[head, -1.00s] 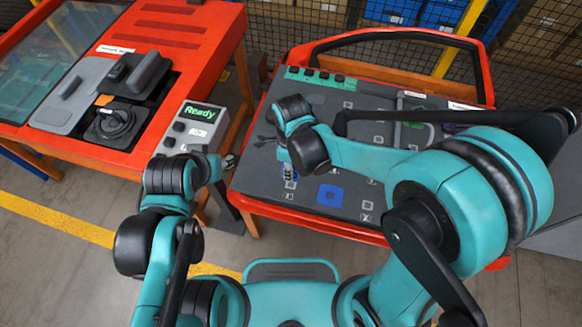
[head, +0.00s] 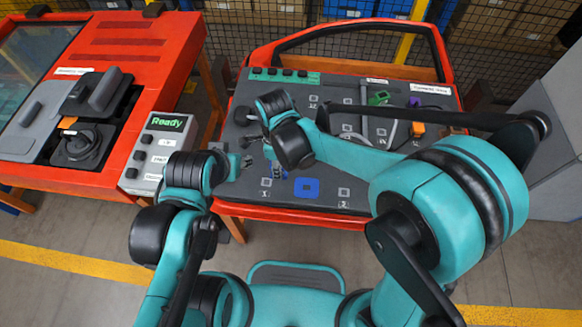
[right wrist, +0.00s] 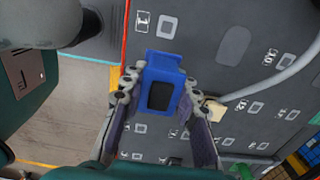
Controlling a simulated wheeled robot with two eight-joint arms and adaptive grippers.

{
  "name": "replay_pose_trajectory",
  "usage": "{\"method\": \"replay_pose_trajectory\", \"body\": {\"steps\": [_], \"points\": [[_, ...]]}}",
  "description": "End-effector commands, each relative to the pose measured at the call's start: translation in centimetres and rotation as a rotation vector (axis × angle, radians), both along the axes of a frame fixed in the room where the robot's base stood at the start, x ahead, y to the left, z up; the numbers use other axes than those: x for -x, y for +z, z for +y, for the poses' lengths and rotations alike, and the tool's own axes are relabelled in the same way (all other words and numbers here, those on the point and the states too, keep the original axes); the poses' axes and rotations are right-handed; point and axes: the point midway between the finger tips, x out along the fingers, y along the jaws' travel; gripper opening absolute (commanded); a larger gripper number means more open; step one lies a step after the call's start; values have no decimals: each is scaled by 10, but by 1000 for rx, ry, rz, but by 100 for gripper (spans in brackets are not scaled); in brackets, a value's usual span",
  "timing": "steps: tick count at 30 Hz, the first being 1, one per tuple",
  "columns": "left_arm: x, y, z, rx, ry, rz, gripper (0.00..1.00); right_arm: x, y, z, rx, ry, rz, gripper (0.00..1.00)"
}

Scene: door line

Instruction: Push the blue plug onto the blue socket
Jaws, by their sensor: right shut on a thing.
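The blue socket (head: 307,188) is a flat blue square with a darker middle, low on the grey door panel. In the right wrist view, my right gripper (right wrist: 158,92) is shut on the blue plug (right wrist: 160,66), a blue block with a dark face, held between both fingers above the panel. The socket cannot be made out in that view. My left gripper (head: 232,160) is by the panel's left edge; its fingers are too small to read.
The orange-framed door panel (head: 350,207) carries several numbered marks, a green connector (head: 378,98), an orange connector (head: 417,128) and grey cables. A cream connector (right wrist: 213,110) lies close to the right finger in the wrist view. A control box (head: 160,150) reading "Ready" stands left.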

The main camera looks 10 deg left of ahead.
Motion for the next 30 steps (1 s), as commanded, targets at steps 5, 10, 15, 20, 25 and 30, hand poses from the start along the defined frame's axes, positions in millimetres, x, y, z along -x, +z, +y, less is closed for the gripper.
{"method": "replay_pose_trajectory", "body": {"steps": [5,10,15,20,25,30], "points": [[0,1,0,0,0,0,40,0,1,-11,0,5,0,0],[0,4,0,0,0,0,40,1,1,-35,0,2,0,0],[0,6,0,0,0,0,40,2,1,-60,0,2,0,0],[0,8,0,0,0,0,40,3,1,-84,0,1,0,0],[0,-20,0,0,0,0,40,3,-31,-83,0,5,0,0],[0,-35,0,0,0,0,40,3,-49,-83,0,5,0,0]]}}
